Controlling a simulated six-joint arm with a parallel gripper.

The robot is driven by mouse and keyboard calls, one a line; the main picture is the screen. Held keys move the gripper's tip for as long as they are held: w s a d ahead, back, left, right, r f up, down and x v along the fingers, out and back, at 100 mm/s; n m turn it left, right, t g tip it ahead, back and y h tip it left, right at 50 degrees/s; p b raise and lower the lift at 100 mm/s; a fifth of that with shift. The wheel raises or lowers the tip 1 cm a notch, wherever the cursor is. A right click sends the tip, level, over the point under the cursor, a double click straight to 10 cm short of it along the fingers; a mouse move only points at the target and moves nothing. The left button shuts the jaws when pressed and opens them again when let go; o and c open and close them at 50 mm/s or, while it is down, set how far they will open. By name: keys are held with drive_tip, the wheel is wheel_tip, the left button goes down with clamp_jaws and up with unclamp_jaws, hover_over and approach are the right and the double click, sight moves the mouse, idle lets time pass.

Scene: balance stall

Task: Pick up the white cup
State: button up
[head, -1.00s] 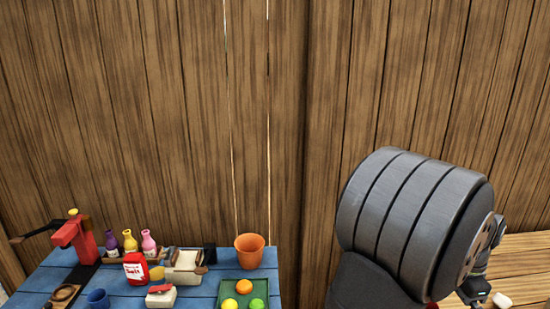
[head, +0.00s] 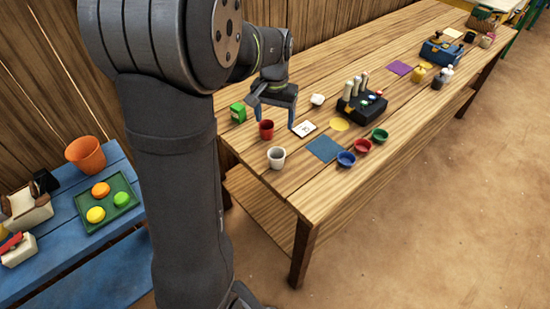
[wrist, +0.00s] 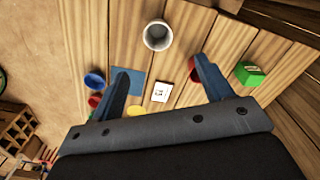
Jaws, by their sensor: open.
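The white cup (head: 276,157) stands upright near the front left end of the wooden table in the head view. In the wrist view the white cup (wrist: 158,36) shows from above, its open mouth facing the camera, beyond my fingertips. My gripper (head: 273,120) is above the table, behind the white cup and close to the red cup (head: 266,131) in the picture. Its two fingers (wrist: 161,66) are spread wide with nothing held between them. One finger partly hides the red cup in the wrist view.
Near the white cup are a blue mat (head: 324,149), a white card (head: 303,128) and a blue bowl (head: 346,159). A green box (head: 238,112) stands at the back left. A black rack (head: 361,106) stands farther right. The wooden table's (head: 285,188) front left corner is clear.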

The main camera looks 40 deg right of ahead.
drive_tip(key=shift+n, duration=0.6)
wheel_tip(320, 180, down, 12)
drive_tip(key=shift+f, duration=0.15)
drive_tip(key=shift+s+d+f, duration=0.1)
drive_tip(key=shift+d+f, duration=0.05)
drive_tip(key=shift+f, duration=1.25)
drive_tip(key=shift+s+d+f, duration=0.1)
drive_tip(key=shift+d+f, duration=0.05)
drive_tip(key=shift+f, duration=1.2)
drive_tip(key=c, duration=1)
